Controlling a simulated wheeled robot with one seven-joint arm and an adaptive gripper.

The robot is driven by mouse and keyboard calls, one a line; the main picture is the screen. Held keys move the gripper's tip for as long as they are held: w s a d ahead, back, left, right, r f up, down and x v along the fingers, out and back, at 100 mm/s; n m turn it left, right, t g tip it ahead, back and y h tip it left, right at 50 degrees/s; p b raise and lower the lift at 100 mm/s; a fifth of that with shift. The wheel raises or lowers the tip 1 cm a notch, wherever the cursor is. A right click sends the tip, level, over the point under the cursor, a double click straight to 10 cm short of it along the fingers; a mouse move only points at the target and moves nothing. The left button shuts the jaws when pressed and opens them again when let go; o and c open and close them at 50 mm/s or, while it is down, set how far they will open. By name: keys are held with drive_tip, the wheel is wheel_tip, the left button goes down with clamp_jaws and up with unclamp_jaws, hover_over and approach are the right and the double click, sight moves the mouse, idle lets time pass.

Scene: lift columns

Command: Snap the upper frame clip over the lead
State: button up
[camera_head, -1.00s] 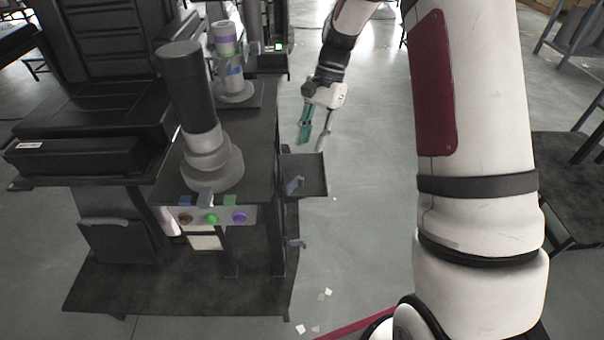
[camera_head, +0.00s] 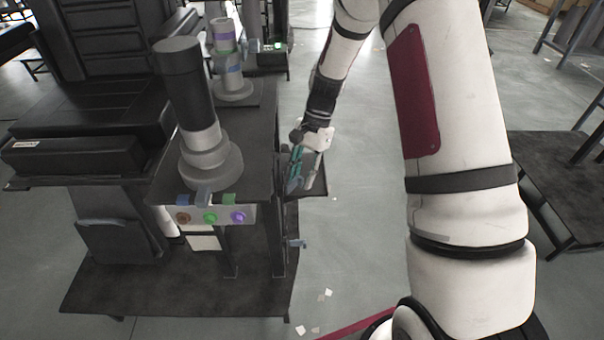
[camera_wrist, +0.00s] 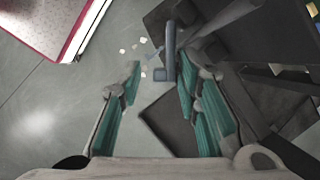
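The upper frame clip (camera_head: 293,186) is a small blue-grey piece at the right side of the black frame. In the wrist view it is an L-shaped blue-grey bar (camera_wrist: 169,52), just ahead of the fingertips and nearer the right finger. A lower blue-grey clip (camera_head: 297,243) sits below it on the same frame. My gripper (camera_head: 303,180) has teal-padded fingers. In the wrist view (camera_wrist: 158,74) they are apart with nothing held between them. Contact with the clip cannot be told. I cannot make out the lead.
A small dark side shelf (camera_head: 318,190) lies beside and under my gripper. A second column (camera_head: 230,65) stands behind. Open floor (camera_head: 365,240) lies right of the frame.

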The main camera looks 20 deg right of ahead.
clamp_jaws()
drive_tip(key=n, duration=0.1)
drive_tip(key=w+n, duration=0.1)
drive_tip(key=n, duration=0.1)
drive_tip(key=a+n+g+h, duration=0.1)
drive_tip(key=shift+w+n, duration=0.35)
drive_tip(key=shift+n, duration=0.05)
idle(0.8)
drive_tip(key=shift+o, duration=0.2)
unclamp_jaws()
